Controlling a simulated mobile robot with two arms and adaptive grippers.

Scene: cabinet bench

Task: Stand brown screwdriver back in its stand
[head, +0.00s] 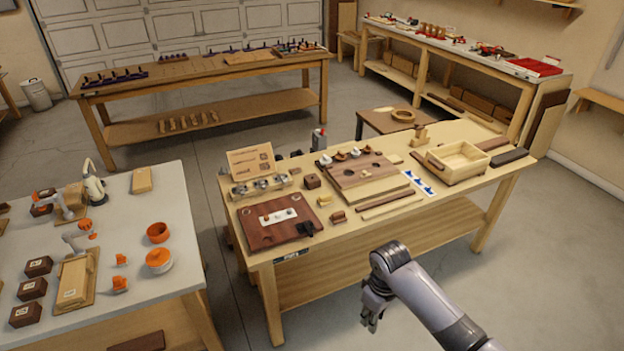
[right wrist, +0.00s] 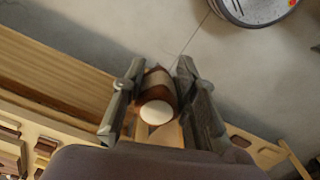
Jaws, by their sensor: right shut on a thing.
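My right gripper (head: 370,318) is in front of the wooden bench (head: 300,265), past its front edge and over the floor side. In the right wrist view my right gripper (right wrist: 160,105) is shut on a brown round handle with a pale end, which I take for the brown screwdriver (right wrist: 157,85). Its shaft is hidden in that view, and the screwdriver cannot be made out in the head view. I cannot tell for sure which thing on the bench is the screwdriver's stand. My left gripper is not in view.
The bench top holds a dark red-brown board (head: 265,232), a wooden block with round metal pieces (head: 262,187), a brown board with holes (head: 385,187) and an open wooden box (head: 458,162). A white table (head: 150,215) stands at the left. Floor is free right of the bench.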

